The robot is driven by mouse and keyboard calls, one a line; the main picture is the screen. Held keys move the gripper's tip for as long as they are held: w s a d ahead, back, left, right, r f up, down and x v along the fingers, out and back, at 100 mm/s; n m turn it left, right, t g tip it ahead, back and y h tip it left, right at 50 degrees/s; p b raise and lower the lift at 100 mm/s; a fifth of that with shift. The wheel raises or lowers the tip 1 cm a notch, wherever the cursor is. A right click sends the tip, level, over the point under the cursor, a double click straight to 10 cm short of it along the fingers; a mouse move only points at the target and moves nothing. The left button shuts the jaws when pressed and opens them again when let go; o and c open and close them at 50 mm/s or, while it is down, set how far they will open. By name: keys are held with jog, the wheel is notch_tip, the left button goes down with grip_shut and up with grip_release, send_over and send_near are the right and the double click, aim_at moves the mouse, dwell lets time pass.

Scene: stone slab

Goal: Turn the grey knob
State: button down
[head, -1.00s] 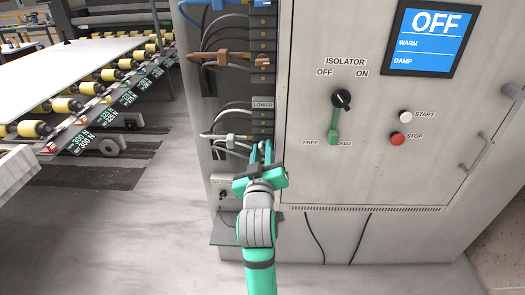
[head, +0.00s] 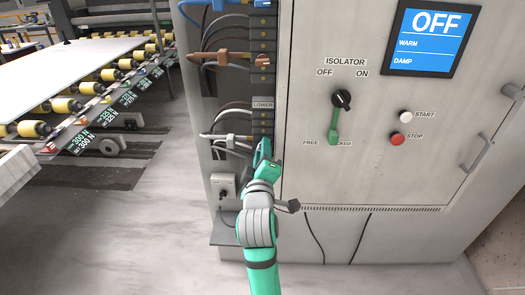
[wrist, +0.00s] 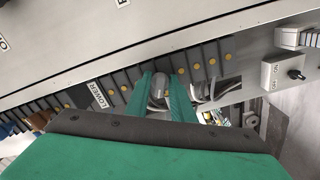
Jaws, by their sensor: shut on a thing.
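The grey knob (wrist: 160,68) shows as a rounded grey end between my fingertips in the wrist view, at the row of dark terminal blocks. My gripper (wrist: 159,80) is shut on it, with one green finger on each side. In the head view my gripper (head: 264,148) is at the lower part of the terminal strip, just left of the cabinet door. There the knob is hidden behind my fingers.
A grey box with a black switch (head: 222,186) is below left of my gripper. A grey plug with cables (head: 228,138) is close on the left. The isolator handle (head: 334,122) and red stop button (head: 397,138) are on the door to the right.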

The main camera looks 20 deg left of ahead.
jog(key=shift+w+f, duration=0.1)
jog(key=shift+f, duration=0.1)
dwell(0.3)
jog(key=c, duration=1.8)
grip_release()
jog(key=shift+r, duration=0.1)
jog(key=v, duration=1)
jog(key=shift+s+d, duration=0.1)
jog(key=shift+s, duration=0.3)
